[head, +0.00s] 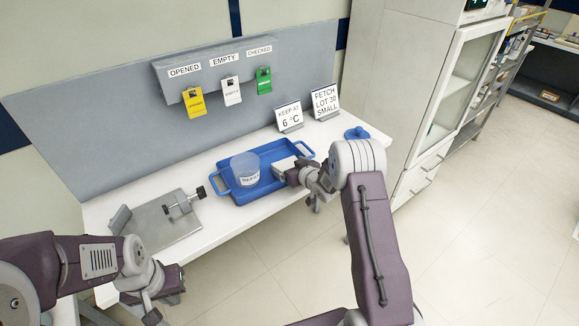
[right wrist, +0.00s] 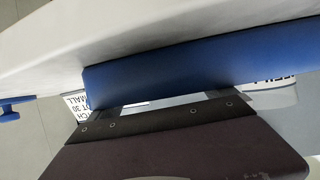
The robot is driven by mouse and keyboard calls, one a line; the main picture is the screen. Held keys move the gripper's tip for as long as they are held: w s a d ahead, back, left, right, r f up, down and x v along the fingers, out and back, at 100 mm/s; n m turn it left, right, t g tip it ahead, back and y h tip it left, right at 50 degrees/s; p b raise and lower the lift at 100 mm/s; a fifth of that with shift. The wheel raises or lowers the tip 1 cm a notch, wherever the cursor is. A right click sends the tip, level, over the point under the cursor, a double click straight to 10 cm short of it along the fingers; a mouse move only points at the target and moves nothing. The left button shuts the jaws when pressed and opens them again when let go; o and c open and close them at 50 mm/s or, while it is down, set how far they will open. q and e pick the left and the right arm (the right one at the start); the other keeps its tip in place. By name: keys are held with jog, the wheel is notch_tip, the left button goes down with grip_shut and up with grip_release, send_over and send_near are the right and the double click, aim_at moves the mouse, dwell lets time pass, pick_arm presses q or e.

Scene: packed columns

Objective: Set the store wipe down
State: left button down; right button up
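I cannot pick out a store wipe for certain in either view. My right gripper (head: 284,169) is at the right end of the blue tray (head: 236,192), low over it; a pale flat shape shows there, and I cannot tell whether it is fingers or something held. In the right wrist view the tray's blue wall (right wrist: 190,68) crosses just beyond the gripper, hiding the fingertips. My left gripper (head: 152,312) is low at the bottom left, off the bench's front edge; its fingers are too unclear to read.
A clear labelled tub (head: 245,168) stands in the tray. A grey plate with a clamp (head: 165,222) lies left. A blue knobbed item (head: 356,133) lies right. Signs (head: 289,116) (head: 325,102) stand behind; coloured tags (head: 194,101) hang above. A cabinet (head: 405,85) stands right.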

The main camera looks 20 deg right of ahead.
jog(key=shift+s+f, duration=0.25)
jog(key=shift+f, duration=0.25)
jog(key=shift+s+f, duration=0.2)
jog(key=shift+f, duration=0.25)
jog(key=shift+r, duration=0.25)
jog(key=shift+w+r+p, duration=0.1)
jog(key=shift+r+p, duration=0.45)
jog(key=shift+p, duration=0.25)
jog(key=shift+s+d+g+b, duration=0.2)
jog(key=shift+s+g+b, duration=0.15)
jog(key=shift+s, duration=0.15)
jog(key=v, duration=1.1)
jog(key=s+a+m+g+h, duration=0.1)
jog(key=s+a+g, duration=0.1)
jog(key=s, duration=0.6)
jog(key=s+a+f+m+g, duration=0.1)
jog(key=s+g, duration=0.4)
jog(key=s, duration=0.4)
jog(key=s+a+f+g+h, duration=0.1)
jog(key=s+g, duration=0.3)
jog(key=s, duration=0.4)
jog(key=shift+s+a+m+h, duration=0.3)
jog(key=shift+a+m, duration=0.1)
jog(key=shift+a, duration=0.45)
